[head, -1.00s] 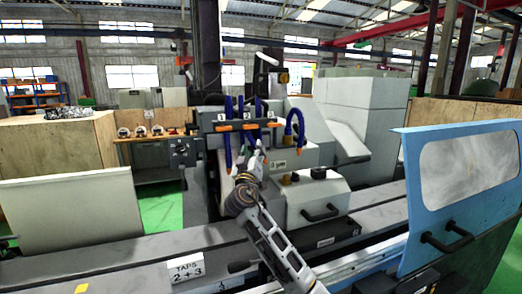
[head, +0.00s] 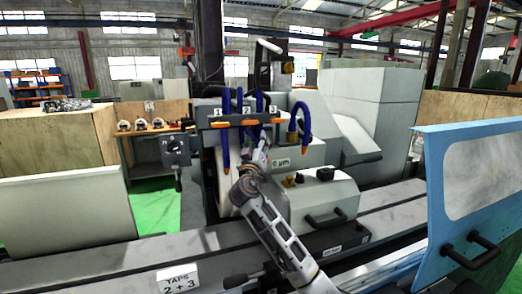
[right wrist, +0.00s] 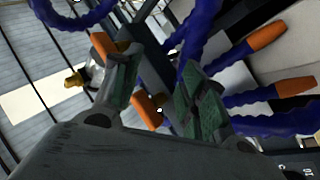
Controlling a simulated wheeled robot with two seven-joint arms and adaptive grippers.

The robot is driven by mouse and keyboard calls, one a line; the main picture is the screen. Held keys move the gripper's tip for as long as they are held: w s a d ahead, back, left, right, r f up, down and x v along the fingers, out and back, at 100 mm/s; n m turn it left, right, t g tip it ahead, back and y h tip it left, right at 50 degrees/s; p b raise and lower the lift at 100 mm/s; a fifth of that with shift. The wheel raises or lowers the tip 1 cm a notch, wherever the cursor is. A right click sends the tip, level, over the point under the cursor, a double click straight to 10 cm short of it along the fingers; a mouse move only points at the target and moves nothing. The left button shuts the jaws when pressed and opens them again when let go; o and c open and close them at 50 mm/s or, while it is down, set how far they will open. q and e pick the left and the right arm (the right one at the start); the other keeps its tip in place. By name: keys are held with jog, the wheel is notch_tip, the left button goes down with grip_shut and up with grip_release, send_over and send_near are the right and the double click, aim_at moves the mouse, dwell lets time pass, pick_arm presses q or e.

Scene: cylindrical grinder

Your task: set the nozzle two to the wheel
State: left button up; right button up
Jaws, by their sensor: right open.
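A dark bar (head: 205,116) labelled 1, 2 and 3 carries blue hoses with orange parts. The hose by label 2, nozzle two (head: 240,103), hangs in the middle, and its lower end is hidden by my right gripper. My right gripper (head: 261,146) is just below the bar, in front of the hoses. In the right wrist view the right gripper (right wrist: 165,75) has its fingers apart, among blue hoses and orange parts. I cannot tell whether it touches a hose. The wheel is not clearly visible; a pale housing (head: 325,200) stands behind my arm. My left gripper is out of view.
Nozzle one (head: 226,150) hangs straight at the left, and another hose (head: 300,118) curves at the right. A sign reading "TAPS 2 + 3" (head: 178,278) stands on the machine bed. A blue door with a window (head: 470,200) blocks the right side.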

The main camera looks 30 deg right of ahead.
jog(key=shift+s+a+r, duration=0.1)
jog(key=shift+s+r, duration=0.05)
jog(key=shift+f, duration=0.35)
notch_tip(320, 180, down, 7)
jog(key=p, duration=0.1)
jog(key=shift+p+x, duration=1.4)
jog(key=shift+x, duration=2.35)
jog(key=shift+f, duration=0.15)
grip_shut()
